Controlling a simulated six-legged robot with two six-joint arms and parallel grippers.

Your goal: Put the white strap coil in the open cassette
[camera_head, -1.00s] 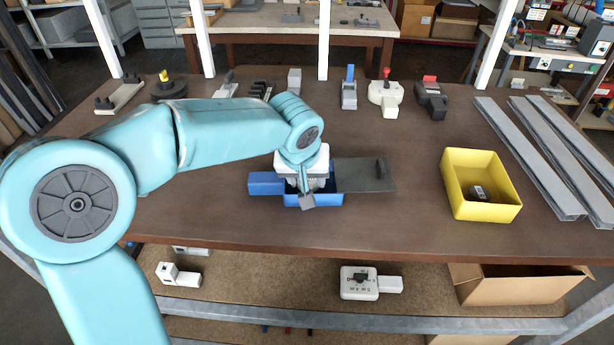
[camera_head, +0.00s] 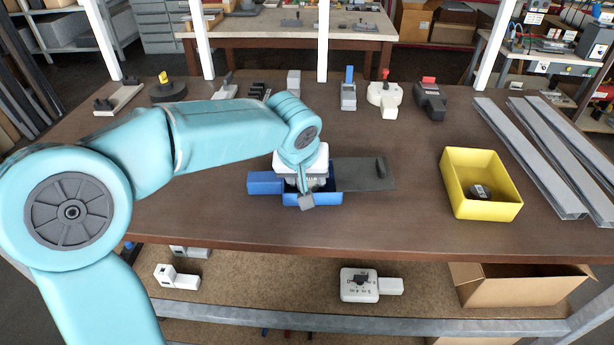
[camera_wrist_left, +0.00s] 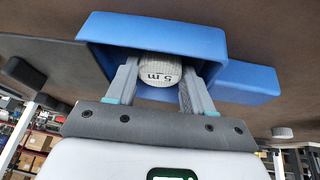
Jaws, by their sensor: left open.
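The blue cassette (camera_head: 326,198) sits on the brown workbench, with its grey lid (camera_head: 360,176) lying out to the right. In the left wrist view the cassette (camera_wrist_left: 150,30) shows as a blue tray with an extension at its right. The white strap coil (camera_wrist_left: 160,68), marked "5 m", is inside it. My left gripper (camera_wrist_left: 159,76) is open, one finger on each side of the coil. A small gap shows beside the coil; contact cannot be told. In the head view my left gripper (camera_head: 304,197) reaches down into the cassette and hides the coil. My right gripper is not in view.
A yellow bin (camera_head: 483,208) with a small dark item stands at the right. Long grey profiles (camera_head: 530,155) lie beyond it. Several fittings line the back edge, among them a white one with a red knob (camera_head: 385,98). The bench front is clear.

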